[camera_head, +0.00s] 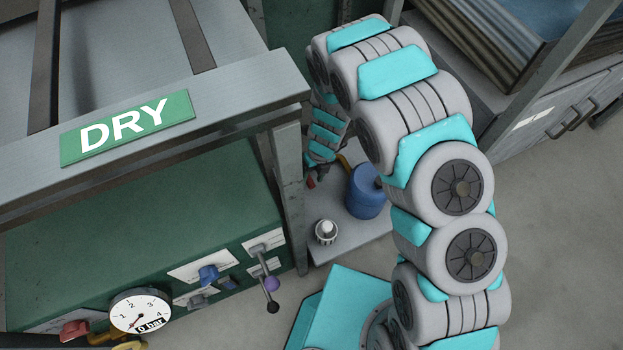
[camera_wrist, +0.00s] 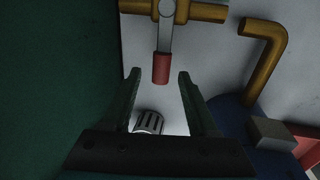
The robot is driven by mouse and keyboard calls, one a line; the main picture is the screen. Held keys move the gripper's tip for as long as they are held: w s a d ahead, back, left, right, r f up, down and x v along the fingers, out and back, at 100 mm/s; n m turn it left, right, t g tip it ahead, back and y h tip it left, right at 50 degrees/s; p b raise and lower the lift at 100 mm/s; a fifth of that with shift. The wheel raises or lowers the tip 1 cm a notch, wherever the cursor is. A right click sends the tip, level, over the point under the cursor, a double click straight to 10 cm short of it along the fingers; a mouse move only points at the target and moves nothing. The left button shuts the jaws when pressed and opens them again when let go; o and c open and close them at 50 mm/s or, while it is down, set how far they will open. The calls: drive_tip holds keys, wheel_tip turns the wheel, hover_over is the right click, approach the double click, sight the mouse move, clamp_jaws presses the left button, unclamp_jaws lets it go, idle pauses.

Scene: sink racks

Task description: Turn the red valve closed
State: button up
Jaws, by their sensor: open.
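The valve lever with a red grip (camera_wrist: 161,68) shows at the top middle of the wrist view. Its grey stem hangs down from a brass-coloured pipe (camera_wrist: 206,11), with the red end pointing toward me. My gripper (camera_wrist: 160,74) is open, with one dark finger on each side of the red grip in the picture. No contact shows, and I cannot tell whether the grip is deep between the fingers. In the head view my arm reaches down behind the counter's corner, and a small bit of red (camera_head: 310,180) shows by its end. My fingers are not clear there.
A blue cylinder (camera_head: 366,192) and a ribbed white knob (camera_head: 326,232) are close by. A bent brass pipe (camera_wrist: 268,55) is at right in the wrist view. The DRY counter (camera_head: 250,88), gauge (camera_head: 140,312) and several levers stand left. Floor is bare at right.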

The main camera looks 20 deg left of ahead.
wheel_tip(320, 180, up, 7)
drive_tip(key=shift+w+d+f, duration=0.2)
drive_tip(key=shift+w+d, duration=0.2)
drive_tip(key=shift+d, duration=0.05)
idle(0.3)
drive_tip(key=s+d+r+n, duration=0.2)
drive_tip(key=d+r+n, duration=0.4)
drive_tip(key=d+r, duration=0.3)
drive_tip(key=s+d+r+n, duration=0.2)
drive_tip(key=d+r+n, duration=0.5)
drive_tip(key=r, duration=0.5)
drive_tip(key=s+d+r+n, duration=0.5)
drive_tip(key=s+d+n, duration=0.2)
drive_tip(key=s, duration=0.2)
drive_tip(key=s+d+r+n+h, duration=0.1)
drive_tip(key=s+d+r+n, duration=0.4)
drive_tip(key=s+d+n, duration=0.2)
drive_tip(key=s+d, duration=0.1)
drive_tip(key=s, duration=0.1)
drive_tip(key=shift+s+d+h, duration=0.25)
drive_tip(key=shift+s+h, duration=0.05)
drive_tip(key=shift+s, duration=0.05)
drive_tip(key=shift+o, duration=0.3)
drive_tip(key=shift+r, duration=0.1)
